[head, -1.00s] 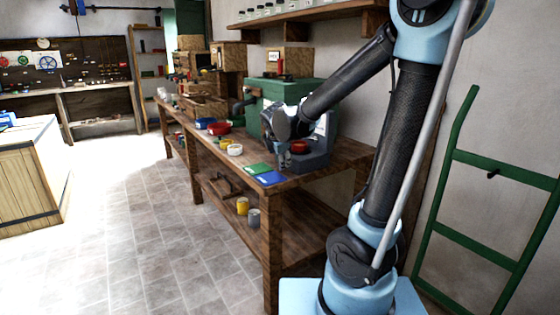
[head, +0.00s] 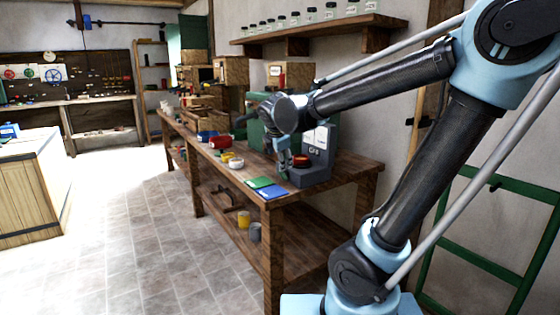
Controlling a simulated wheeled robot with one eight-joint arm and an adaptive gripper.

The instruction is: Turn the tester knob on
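A grey tester (head: 318,152) with pale panels on its upright back stands near the right end of the wooden workbench (head: 345,178). A round red part (head: 300,160), which looks like its knob, sits low on its front. My gripper (head: 283,170) hangs pointing down just left of the red part, from a wrist in front of the tester's left side. A gap or contact between them cannot be made out. The fingers are too small to show whether they are open or shut. My wrist and forearm hide part of the area behind.
A green pad (head: 259,183) and a blue pad (head: 274,193) lie at the bench's front corner. Bowls, including a white one (head: 236,164), stand farther left. A shelf of jars (head: 305,32) hangs above. A green hand truck (head: 490,215) leans at right.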

